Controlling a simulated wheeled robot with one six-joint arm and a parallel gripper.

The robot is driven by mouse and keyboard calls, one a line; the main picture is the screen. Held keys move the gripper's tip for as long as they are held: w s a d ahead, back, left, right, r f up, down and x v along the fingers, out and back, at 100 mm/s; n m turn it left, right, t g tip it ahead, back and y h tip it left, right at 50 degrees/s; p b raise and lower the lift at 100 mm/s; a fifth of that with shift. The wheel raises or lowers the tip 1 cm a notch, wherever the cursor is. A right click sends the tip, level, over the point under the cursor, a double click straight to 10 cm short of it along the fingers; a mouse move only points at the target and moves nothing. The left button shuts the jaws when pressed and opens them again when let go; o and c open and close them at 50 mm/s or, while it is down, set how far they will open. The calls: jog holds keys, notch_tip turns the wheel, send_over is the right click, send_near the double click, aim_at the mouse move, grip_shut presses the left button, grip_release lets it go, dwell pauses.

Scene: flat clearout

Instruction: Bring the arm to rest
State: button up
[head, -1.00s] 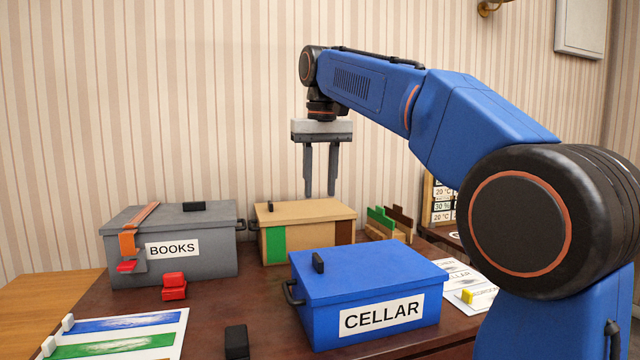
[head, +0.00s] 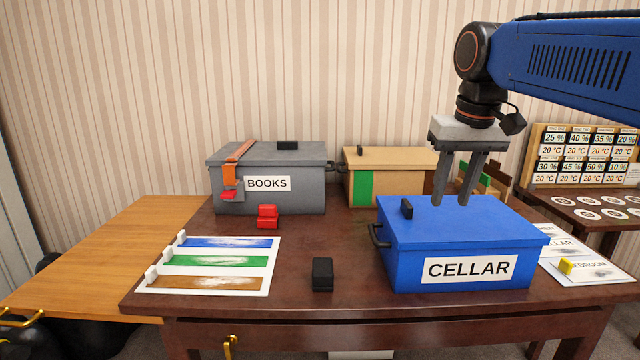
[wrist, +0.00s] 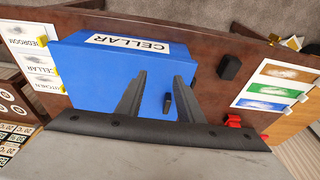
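My gripper (head: 451,203) hangs with its fingers pointing down, in front of the blue CELLAR box (head: 510,232) lid in the head view. Its two fingers stand apart with nothing between them. In the wrist view my gripper (wrist: 160,76) shows the same empty gap, with the blue lid (wrist: 82,75) beyond the fingers. The fingers look above the lid, but the exact height is hard to tell. The arm reaches in from the upper right.
A grey BOOKS box (head: 300,200) and a tan box (head: 402,190) stand behind, all lids shut. A sign board (head: 540,150) stands at right.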

jog(key=s+d+f+t, duration=0.1)
jog(key=s+f, duration=0.8)
jog(key=f, duration=0.4)
jog(key=s+d+f+t, duration=0.1)
jog(key=s+d+f, duration=0.1)
jog(key=s+f, duration=0.8)
notch_tip(320, 180, down, 3)
jog(key=shift+r, duration=0.15)
